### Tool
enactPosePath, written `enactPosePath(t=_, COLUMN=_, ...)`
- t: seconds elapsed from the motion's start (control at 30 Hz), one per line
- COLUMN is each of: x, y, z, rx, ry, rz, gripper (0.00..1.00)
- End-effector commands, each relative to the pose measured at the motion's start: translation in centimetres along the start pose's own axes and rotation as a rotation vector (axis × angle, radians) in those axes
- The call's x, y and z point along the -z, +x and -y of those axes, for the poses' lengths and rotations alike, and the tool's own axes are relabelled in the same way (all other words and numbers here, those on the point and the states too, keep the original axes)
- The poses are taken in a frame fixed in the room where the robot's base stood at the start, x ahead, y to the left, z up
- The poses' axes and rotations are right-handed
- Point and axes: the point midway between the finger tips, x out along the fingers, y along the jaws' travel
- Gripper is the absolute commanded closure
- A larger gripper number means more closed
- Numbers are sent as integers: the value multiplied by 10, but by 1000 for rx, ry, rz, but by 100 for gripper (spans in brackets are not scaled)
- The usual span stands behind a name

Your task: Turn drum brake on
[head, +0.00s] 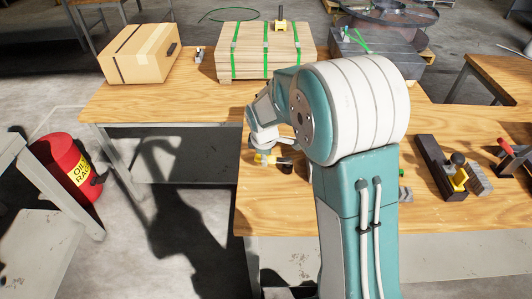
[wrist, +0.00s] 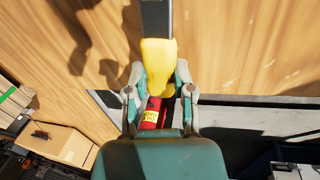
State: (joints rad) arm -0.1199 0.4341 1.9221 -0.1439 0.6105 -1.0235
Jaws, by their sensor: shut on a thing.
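My gripper (wrist: 158,85) is shut on a yellow grip (wrist: 157,62) at the end of a dark bar in the wrist view. One finger lies on each side of the grip. The bar runs up out of the top of that view. In the head view a small yellow part (head: 266,159) shows below my wrist, over the near wooden table (head: 300,222). My arm hides much of this spot, and I cannot make out the drum or the brake's setting.
A cardboard box (head: 135,55) and green-strapped boards (head: 235,55) are behind. A red drum (head: 65,165) stands on the floor at left.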

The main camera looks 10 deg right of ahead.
Motion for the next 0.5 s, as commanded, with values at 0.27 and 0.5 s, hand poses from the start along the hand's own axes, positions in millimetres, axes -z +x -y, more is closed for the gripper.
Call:
enactPosePath(t=0.27, x=-2, y=0, z=9, rx=6, ry=-105, rz=-19, gripper=100)
enactPosePath(t=0.5, x=-2, y=0, z=11, rx=7, ry=-133, rz=-23, gripper=100)
